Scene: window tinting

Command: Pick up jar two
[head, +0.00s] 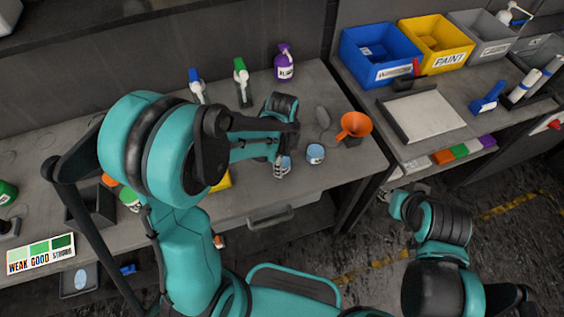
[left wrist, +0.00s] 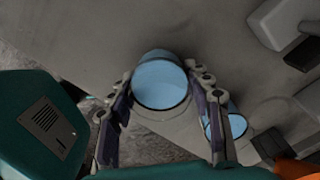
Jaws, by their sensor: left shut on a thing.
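A small jar with a pale blue top (left wrist: 160,82) sits between the fingers of my left gripper (left wrist: 160,100) in the left wrist view. The gripper is shut on it. In the head view my left gripper (head: 282,172) is over the bench near its front edge, and the held jar (head: 285,161) is partly hidden by the fingers. A second, similar jar (head: 315,153) stands just to the right, also seen in the left wrist view (left wrist: 234,124) beside the right finger. I cannot read a number on either jar. My right arm is low at the right; its fingers are unclear.
An orange funnel (head: 355,125) stands right of the jars. Green-capped (head: 241,80), blue-capped (head: 196,85) and purple (head: 284,62) bottles stand behind. The bench's front edge and a drawer handle (head: 270,216) are close below. Blue (head: 378,55) and yellow (head: 436,42) bins are on the right bench.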

